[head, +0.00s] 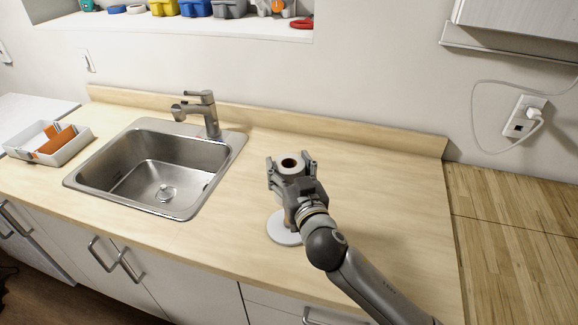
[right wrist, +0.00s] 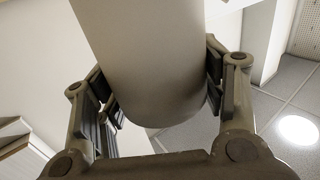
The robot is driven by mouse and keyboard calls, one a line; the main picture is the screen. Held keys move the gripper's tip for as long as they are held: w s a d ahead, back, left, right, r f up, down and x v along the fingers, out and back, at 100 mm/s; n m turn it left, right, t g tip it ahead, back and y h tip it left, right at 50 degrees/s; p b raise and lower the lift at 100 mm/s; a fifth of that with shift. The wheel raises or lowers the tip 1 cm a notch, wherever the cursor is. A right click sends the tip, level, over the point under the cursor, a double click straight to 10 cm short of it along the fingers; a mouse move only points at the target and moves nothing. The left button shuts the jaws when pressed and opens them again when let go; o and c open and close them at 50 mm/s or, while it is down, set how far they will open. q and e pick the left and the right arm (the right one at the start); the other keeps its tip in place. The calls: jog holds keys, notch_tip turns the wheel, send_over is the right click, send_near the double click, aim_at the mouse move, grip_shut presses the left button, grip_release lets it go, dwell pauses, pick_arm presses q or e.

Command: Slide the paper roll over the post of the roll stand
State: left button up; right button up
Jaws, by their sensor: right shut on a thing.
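The white paper roll (head: 289,156) is upright in my right gripper (head: 290,172), its dark core hole facing up in the head view. In the right wrist view the roll (right wrist: 150,60) runs between the two fingers of the right gripper (right wrist: 160,85), which is shut on it. The roll stand's round white base (head: 281,236) rests on the counter just below the roll and gripper. Its post is not clearly visible; the gripper and roll hide that area. I cannot tell whether the roll is around the post or above it. My left gripper is not in view.
The sink (head: 160,170) with its faucet (head: 206,112) is to the left. A white bin with orange items (head: 48,142) stands at the far left. The wooden counter (head: 390,200) right of the stand is clear, and a backsplash (head: 350,137) runs behind.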

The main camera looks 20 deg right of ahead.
notch_tip(320, 180, down, 2)
jog(key=shift+b, duration=0.6)
notch_tip(320, 180, down, 7)
jog(key=b, duration=0.6)
jog(key=shift+f+b, duration=0.15)
jog(key=shift+b, duration=0.15)
jog(key=o, duration=1.1)
jog(key=shift+o, duration=0.2)
jog(key=shift+s, duration=0.1)
jog(key=s, duration=1.2)
